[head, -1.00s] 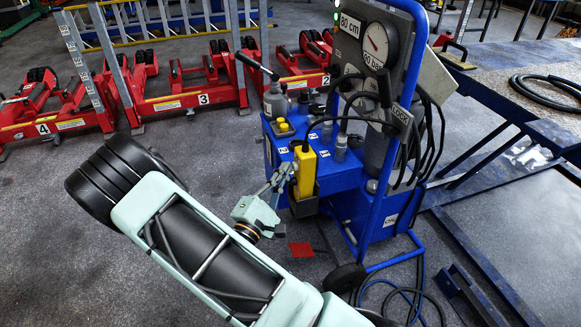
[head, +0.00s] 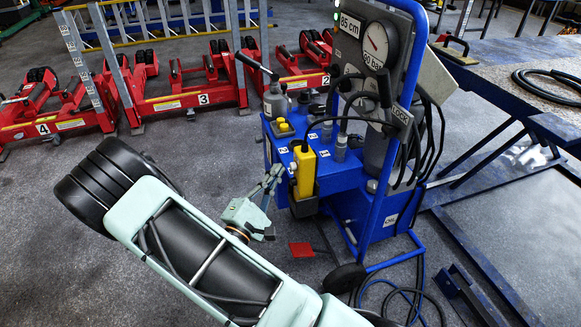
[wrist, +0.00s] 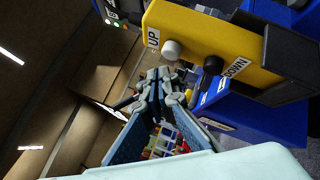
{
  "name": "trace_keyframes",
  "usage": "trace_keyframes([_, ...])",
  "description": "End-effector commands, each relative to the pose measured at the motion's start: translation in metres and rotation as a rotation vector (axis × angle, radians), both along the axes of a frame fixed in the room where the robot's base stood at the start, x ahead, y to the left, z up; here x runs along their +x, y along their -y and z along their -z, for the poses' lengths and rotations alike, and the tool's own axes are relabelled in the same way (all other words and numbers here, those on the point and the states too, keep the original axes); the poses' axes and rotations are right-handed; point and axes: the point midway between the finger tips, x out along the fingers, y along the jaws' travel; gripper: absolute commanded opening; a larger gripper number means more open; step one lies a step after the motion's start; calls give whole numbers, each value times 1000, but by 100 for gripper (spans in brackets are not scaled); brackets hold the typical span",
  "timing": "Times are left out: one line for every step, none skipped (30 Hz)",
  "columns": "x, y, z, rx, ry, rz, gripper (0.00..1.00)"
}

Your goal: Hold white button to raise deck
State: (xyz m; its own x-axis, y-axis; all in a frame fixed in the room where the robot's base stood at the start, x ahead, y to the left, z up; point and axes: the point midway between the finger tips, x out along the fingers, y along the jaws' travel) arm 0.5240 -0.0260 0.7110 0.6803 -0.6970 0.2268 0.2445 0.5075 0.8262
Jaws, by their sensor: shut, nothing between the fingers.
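A yellow control box (head: 305,172) is on the side of the blue power unit (head: 342,180). In the wrist view the yellow box (wrist: 215,35) carries a white button (wrist: 172,50) marked UP and a dark button (wrist: 210,65) marked DOWN. My gripper (head: 276,170) is shut and empty, just left of the box in the head view. In the wrist view its fingertips (wrist: 160,74) are close below the white button, with a small gap visible. The deck (head: 480,75) is at the right on a blue frame. The unit's display (head: 350,25) reads 85 cm.
A dial gauge (head: 375,40) and black levers rise from the unit. Hoses and cables (head: 405,295) lie on the floor at its foot, near a red pedal (head: 302,249). Red numbered jacks (head: 205,88) stand behind.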

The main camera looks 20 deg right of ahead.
Motion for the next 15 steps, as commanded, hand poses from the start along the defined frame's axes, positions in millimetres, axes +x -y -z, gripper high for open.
trace_keyframes([1,-5,0,1,1,-3,0])
trace_keyframes([1,-8,0,1,1,-3,0])
trace_keyframes([0,-12,0,2,2,-2,0])
trace_keyframes([0,-15,0,2,2,-2,0])
trace_keyframes([0,-18,0,2,2,-2,0])
trace_keyframes([0,-22,0,2,2,-3,0])
trace_keyframes([0,-26,0,2,1,-4,0])
trace_keyframes([0,-28,0,3,2,-3,0])
trace_keyframes([0,-32,0,2,3,-2,0])
trace_keyframes([0,-35,0,2,2,-2,0])
trace_keyframes([0,-38,0,1,1,-3,0])
trace_keyframes([0,-41,0,2,2,-3,0])
trace_keyframes([0,-43,0,2,2,-3,0])
trace_keyframes([0,-45,0,2,2,-2,0])
trace_keyframes([0,-46,0,2,2,-2,0])
